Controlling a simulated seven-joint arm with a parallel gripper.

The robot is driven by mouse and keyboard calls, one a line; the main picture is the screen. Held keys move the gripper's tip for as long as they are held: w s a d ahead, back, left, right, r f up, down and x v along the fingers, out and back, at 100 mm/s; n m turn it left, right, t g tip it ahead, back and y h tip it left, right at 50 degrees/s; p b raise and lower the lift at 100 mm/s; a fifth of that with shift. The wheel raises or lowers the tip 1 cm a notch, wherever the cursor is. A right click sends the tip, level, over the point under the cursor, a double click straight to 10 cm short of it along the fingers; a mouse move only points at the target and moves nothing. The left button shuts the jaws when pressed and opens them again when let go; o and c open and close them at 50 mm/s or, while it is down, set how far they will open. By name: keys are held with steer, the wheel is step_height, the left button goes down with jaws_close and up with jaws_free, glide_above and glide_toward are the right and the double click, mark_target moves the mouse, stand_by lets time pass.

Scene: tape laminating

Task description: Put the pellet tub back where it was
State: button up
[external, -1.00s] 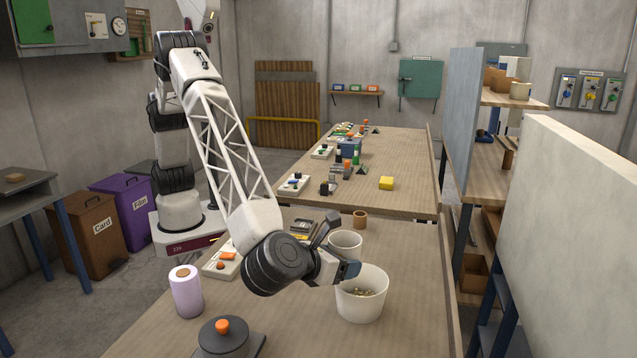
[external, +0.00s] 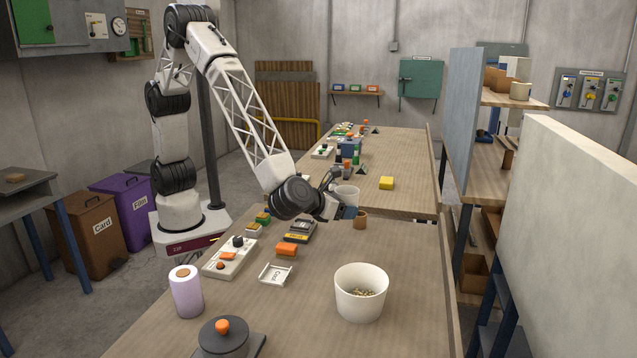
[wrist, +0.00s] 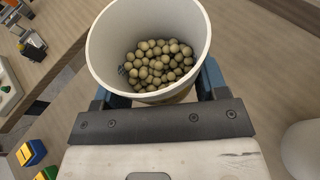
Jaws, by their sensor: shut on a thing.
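The pellet tub (external: 347,194) is a white, round, open-topped tub. In the wrist view the tub (wrist: 112,30) holds many tan pellets (wrist: 157,63). My gripper (external: 347,211) is shut on the tub, with its blue fingers on either side of it. The tub looks about upright near the far end of the front table. I cannot tell whether its base touches the table. A larger white bucket (external: 360,300) with some pellets in the bottom stands on the front table, apart from my gripper.
A lilac roll (external: 187,293) and a grey lidded pot (external: 223,340) stand nearer. The table's right half is mostly clear.

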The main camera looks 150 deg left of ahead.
steer(key=shift+s+a+f, duration=0.3)
steer(key=shift+s+f, duration=0.7)
steer(key=shift+s, duration=0.05)
steer(key=shift+s+a+f, duration=0.35)
steer(key=shift+s+f, duration=0.6)
steer(key=shift+s, duration=0.1)
steer(key=shift+s+a+f, duration=0.3)
steer(key=shift+s+f, duration=0.7)
steer(key=shift+s, duration=0.05)
glide_above(383, 251)
steer(key=shift+w+f, duration=0.1)
steer(key=shift+f, duration=0.6)
steer(key=shift+f, duration=1.75)
